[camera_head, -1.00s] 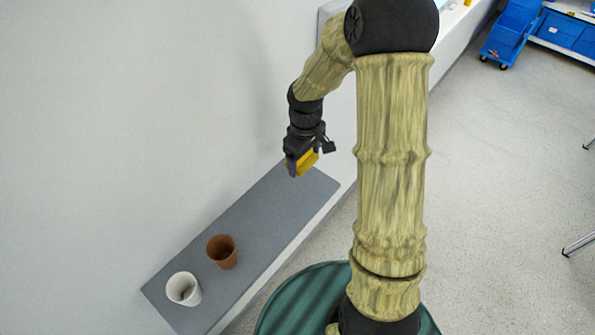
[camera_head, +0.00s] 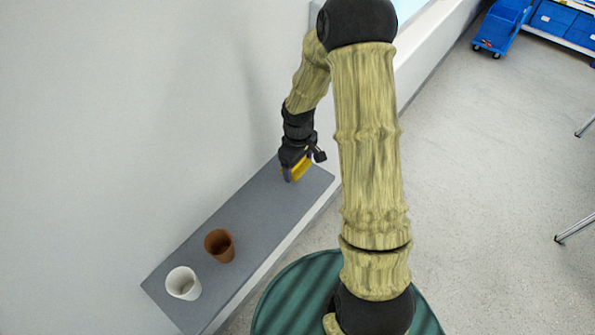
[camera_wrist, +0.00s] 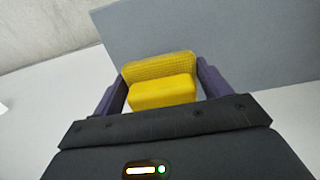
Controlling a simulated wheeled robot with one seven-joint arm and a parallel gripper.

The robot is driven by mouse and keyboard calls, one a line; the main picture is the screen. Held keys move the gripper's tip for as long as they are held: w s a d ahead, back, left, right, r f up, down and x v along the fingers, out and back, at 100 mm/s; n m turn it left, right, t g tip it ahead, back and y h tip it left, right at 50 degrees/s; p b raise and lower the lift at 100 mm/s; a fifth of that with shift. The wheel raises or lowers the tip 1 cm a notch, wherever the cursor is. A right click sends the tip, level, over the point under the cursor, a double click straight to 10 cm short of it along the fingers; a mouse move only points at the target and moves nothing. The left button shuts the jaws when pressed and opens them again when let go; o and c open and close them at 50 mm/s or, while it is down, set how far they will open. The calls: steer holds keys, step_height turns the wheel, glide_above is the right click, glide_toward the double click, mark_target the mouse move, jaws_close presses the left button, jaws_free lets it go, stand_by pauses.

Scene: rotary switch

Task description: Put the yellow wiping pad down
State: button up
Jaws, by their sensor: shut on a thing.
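The yellow wiping pad (camera_head: 301,168) is held between the fingers of my gripper (camera_head: 294,174), above or at the far end of the grey shelf (camera_head: 262,222). In the wrist view the pad (camera_wrist: 162,82) sits between the two dark purple fingers of my gripper (camera_wrist: 165,88), one on each side of it. The grey surface (camera_wrist: 230,40) fills the background beyond the pad. I cannot tell whether the pad touches the shelf.
A brown cup (camera_head: 220,246) and a white cup (camera_head: 184,284) stand at the near end of the shelf. The shelf between the brown cup and my gripper is clear. A white wall (camera_head: 120,120) runs along its left side.

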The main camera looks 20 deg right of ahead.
mark_target(298, 174)
step_height(298, 174, down, 4)
steer(key=shift+f+p, duration=0.1)
steer(key=shift+p, duration=0.45)
steer(key=shift+s+f+b, duration=0.1)
steer(key=shift+f+b, duration=0.25)
